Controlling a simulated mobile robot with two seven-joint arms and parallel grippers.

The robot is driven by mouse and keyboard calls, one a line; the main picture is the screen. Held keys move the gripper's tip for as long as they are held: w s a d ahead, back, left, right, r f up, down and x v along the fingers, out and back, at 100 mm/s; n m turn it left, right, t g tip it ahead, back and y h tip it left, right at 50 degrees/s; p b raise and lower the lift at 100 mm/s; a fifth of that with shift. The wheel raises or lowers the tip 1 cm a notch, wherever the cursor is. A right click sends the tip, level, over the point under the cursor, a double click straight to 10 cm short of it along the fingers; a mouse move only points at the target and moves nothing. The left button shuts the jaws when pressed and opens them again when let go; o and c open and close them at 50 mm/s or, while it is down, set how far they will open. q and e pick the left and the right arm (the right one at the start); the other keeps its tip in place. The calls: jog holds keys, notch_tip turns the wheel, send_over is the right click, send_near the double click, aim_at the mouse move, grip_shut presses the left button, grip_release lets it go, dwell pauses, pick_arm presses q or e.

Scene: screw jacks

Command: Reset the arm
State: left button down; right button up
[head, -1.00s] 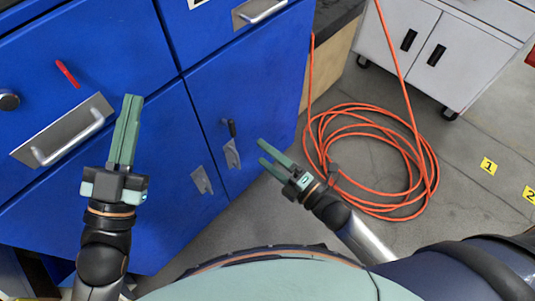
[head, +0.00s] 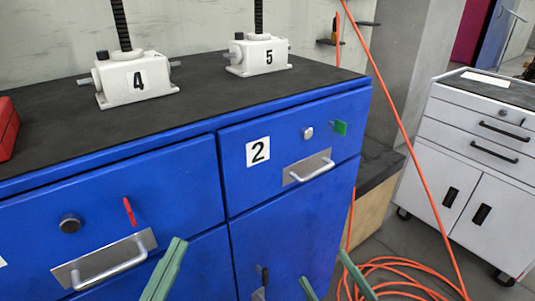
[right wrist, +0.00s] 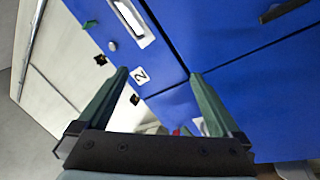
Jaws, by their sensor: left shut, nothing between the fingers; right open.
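My left gripper (head: 165,270) shows at the bottom of the head view, its green fingers shut together with nothing between them, in front of the blue cabinet (head: 110,170). My right gripper (head: 335,280) shows only by its two fingertips at the bottom edge, spread apart and empty. In the right wrist view its green fingers (right wrist: 155,95) stand wide open before the blue cabinet front. The screw jack marked 4 (head: 133,82) and the screw jack marked 5 (head: 257,55) stand on the cabinet's dark top, well above both grippers. The rest of both arms is out of the head view.
The drawer marked 2 (head: 258,151) is shut and has a metal handle (head: 310,168). A red case (head: 7,128) sits at the far left of the top. A white wheeled cabinet (head: 475,170) stands at right. An orange hose (head: 405,145) hangs down to coils on the floor.

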jog(key=s+d+r+m+t, duration=0.3)
jog(key=r+m, duration=0.4)
jog(key=r, duration=0.4)
pick_arm(q)
notch_tip(320, 180, down, 6)
jog(key=w+a+n+g+y+p, duration=0.2)
jog(key=n+g+y+p, duration=0.3)
jog(key=p, duration=0.9)
pick_arm(e)
notch_tip(320, 180, down, 6)
jog(key=w+d+f+m+g+h, duration=0.1)
jog(key=d+m+g+h, duration=0.1)
jog(key=m+g+h, duration=0.3)
pick_arm(q)
jog(key=s+a+f+n+g+y+p, duration=0.1)
jog(key=s+f+g+p, duration=0.6)
jog(key=s+p, duration=0.2)
jog(key=shift+s+f+y+p, duration=0.15)
jog(key=shift+f+y+p, duration=0.15)
jog(key=shift+p, duration=0.55)
pick_arm(e)
jog(key=s+f+g+h, duration=0.2)
jog(key=s+f+g, duration=0.5)
jog(key=s, duration=0.1)
jog(key=shift+s+d+f+m, duration=0.2)
jog(key=shift+d+m, duration=0.2)
jog(key=shift+d, duration=0.05)
pick_arm(q)
jog(key=shift+a, duration=0.1)
